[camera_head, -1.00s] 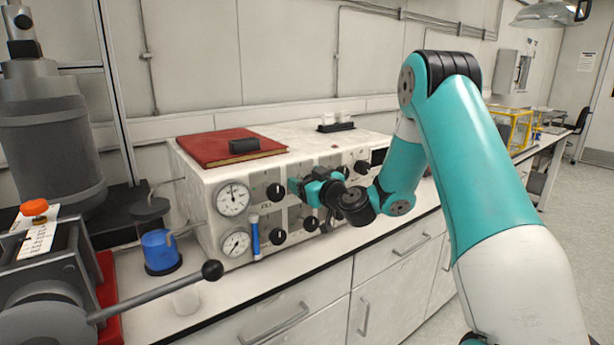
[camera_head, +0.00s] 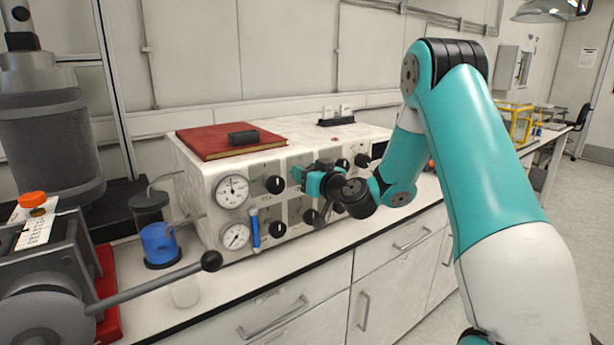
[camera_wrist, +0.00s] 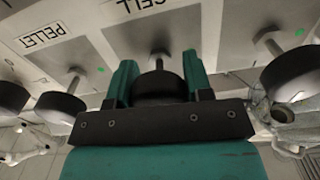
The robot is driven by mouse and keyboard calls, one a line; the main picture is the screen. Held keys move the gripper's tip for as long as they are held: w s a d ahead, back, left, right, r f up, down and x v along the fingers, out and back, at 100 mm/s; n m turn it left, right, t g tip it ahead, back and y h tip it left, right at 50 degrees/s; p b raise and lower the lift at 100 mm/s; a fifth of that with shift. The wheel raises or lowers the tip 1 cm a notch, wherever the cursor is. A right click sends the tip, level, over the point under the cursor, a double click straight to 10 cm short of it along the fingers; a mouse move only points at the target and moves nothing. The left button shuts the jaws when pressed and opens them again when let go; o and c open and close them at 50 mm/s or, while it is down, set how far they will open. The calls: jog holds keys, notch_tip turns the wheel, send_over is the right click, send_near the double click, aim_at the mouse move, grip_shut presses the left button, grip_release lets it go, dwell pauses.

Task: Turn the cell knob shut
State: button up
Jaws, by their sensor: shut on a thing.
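The cell knob (camera_wrist: 158,86) is a round black knob on a short metal stem, under the CELL label (camera_wrist: 140,4), which appears upside down in the wrist view. My gripper (camera_wrist: 160,80) has one teal finger on each side of this knob and is shut on it. In the head view my gripper (camera_head: 312,182) is at the front panel of the white unit (camera_head: 205,184). There my fingers and wrist largely cover the knob, so its angle cannot be read.
Other black knobs flank it in the wrist view, one by the PELLET side (camera_wrist: 60,105) and one to the right (camera_wrist: 291,72). Two gauges (camera_head: 232,191) and a blue tube (camera_head: 254,231) are left on the panel. A red book (camera_head: 225,144) lies on top. A lever ball (camera_head: 211,261) stands in front.

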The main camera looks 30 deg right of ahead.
jog(key=m+b, duration=0.1)
jog(key=m, duration=1)
jog(key=shift+m, duration=0.4)
jog(key=shift+d+f+m+p, duration=0.1)
jog(key=shift+m+p, duration=0.45)
jog(key=shift+m, duration=1.15)
jog(key=o, duration=0.9)
